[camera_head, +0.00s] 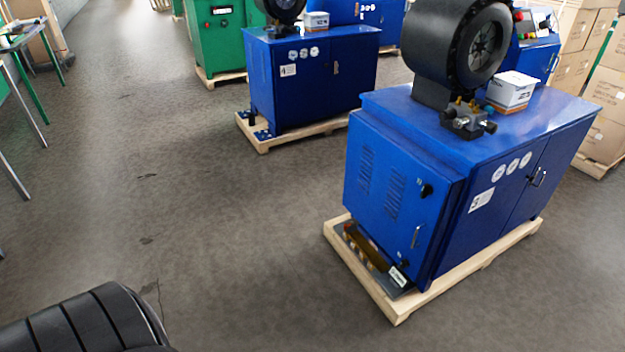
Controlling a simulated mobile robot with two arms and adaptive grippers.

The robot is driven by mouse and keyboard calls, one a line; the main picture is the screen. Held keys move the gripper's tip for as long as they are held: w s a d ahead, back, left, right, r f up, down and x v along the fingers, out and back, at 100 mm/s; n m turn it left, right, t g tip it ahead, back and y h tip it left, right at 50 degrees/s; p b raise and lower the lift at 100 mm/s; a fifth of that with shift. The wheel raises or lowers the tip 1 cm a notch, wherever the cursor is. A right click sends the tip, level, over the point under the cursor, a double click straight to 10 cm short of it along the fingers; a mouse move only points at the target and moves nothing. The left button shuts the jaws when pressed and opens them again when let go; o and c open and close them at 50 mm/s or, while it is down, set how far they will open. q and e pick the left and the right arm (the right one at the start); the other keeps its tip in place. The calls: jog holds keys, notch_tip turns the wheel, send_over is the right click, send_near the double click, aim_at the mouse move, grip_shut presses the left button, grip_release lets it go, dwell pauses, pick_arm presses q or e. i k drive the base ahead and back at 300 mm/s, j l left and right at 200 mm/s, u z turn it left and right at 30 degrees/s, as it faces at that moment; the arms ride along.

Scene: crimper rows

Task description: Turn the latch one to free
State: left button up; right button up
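The nearest blue machine cabinet (460,170) stands at the right of the head view, marked with a 3 on its front. Its left side door (385,215) looks closed and has louvred vents. A small black latch knob (426,190) sits near the door's upper right corner, with a tiny mark beside it that is too small to read surely. A second small dark knob (404,264) is near the lower right corner. A metal handle (416,237) is between them. The knobs' exact turn is hard to make out. Neither of my grippers is in view.
The cabinet stands on a wooden pallet (398,314), with a small dark tray of parts at the door's foot. A second blue cabinet (305,85) and a green one (220,45) stand behind. Cartons (580,70) stack at right. The grey floor (230,220) left of the cabinet is clear.

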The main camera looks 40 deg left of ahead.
aim_at(404, 263)
jog(key=u, duration=0.8)
jog(key=i+l, duration=0.65)
jog(key=i+l+z, duration=0.05)
